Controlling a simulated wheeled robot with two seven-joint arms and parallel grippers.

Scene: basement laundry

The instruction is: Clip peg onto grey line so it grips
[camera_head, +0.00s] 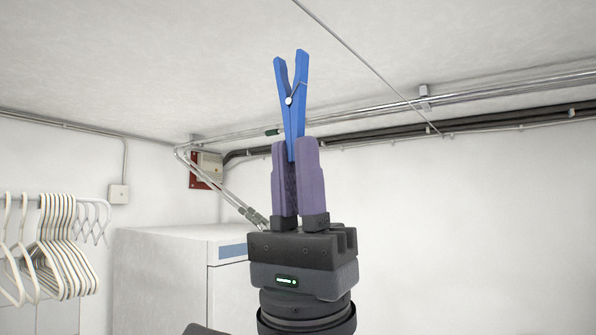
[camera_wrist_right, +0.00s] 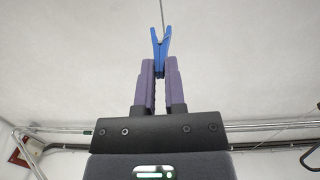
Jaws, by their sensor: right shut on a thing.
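A blue peg (camera_head: 294,120) stands upright in my right gripper (camera_head: 298,150). The purple fingers are shut on its lower end. Its two upper prongs spread apart in a V above the spring. The grey line (camera_head: 350,54) is thin and runs under the ceiling from top centre down to the right. In the head view it passes to the right of the peg, apart from it. In the right wrist view the line (camera_wrist_right: 162,14) comes down to the open top of the peg (camera_wrist_right: 160,45); I cannot tell depth or contact there. My left gripper is not in view.
Metal pipes (camera_head: 480,95) and dark cables run along the back wall. White hangers (camera_head: 62,245) hang on a rail at the left. A white cabinet (camera_head: 160,275) stands behind my right arm. The air around the peg looks clear.

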